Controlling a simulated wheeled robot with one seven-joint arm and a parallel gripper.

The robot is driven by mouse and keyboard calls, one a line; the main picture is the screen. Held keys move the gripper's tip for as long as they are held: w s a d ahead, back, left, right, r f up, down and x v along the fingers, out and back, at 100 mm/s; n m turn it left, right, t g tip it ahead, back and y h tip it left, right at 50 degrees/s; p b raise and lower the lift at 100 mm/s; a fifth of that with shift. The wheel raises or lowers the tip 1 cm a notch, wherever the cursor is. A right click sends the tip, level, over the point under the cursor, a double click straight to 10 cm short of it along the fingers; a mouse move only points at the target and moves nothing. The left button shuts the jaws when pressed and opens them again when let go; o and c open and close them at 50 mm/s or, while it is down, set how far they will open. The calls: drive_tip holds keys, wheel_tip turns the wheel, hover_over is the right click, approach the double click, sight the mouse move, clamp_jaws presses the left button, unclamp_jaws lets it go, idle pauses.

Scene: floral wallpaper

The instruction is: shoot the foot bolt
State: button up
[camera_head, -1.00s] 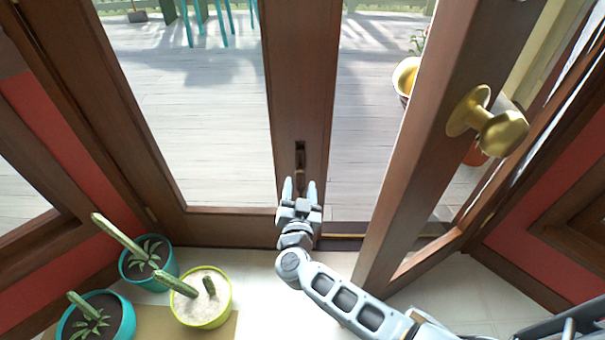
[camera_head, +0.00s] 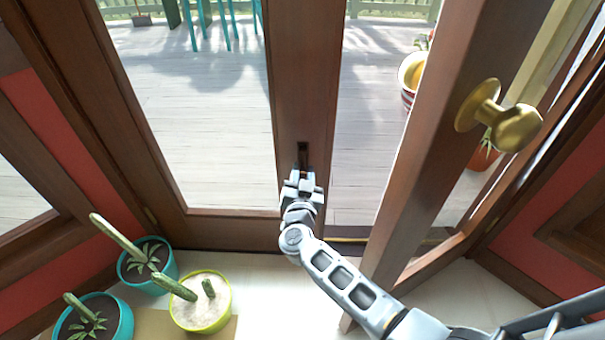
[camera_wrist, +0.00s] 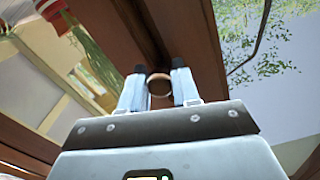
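The foot bolt sits in a dark upright slot (camera_head: 303,154) low on the edge stile of the left door (camera_head: 303,110). My gripper (camera_head: 303,178) is at the lower end of this slot, its fingers pointing at the door. In the wrist view, the bolt's round copper-coloured knob (camera_wrist: 159,79) lies between my two fingertips (camera_wrist: 160,85) and fills the gap. The fingers appear closed on it. The hand hides the lower part of the bolt in the head view.
The right door (camera_head: 440,130) stands ajar, its brass knob (camera_head: 510,120) to the right of my arm. Potted cacti in teal (camera_head: 145,267) and lime (camera_head: 203,320) pots stand on the floor at left. A wooden deck (camera_head: 190,110) shows through the glass.

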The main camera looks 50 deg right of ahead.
clamp_jaws()
drive_tip(key=shift+f, duration=0.1)
drive_tip(key=shift+f+b, duration=1.05)
drive_tip(key=shift+f, duration=1.15)
drive_tip(key=shift+s, duration=0.1)
drive_tip(key=shift+o, duration=1.1)
unclamp_jaws()
drive_tip(key=shift+f, duration=0.1)
drive_tip(key=shift+o, duration=1.2)
drive_tip(key=shift+a+r, duration=0.15)
drive_tip(key=shift+r, duration=0.05)
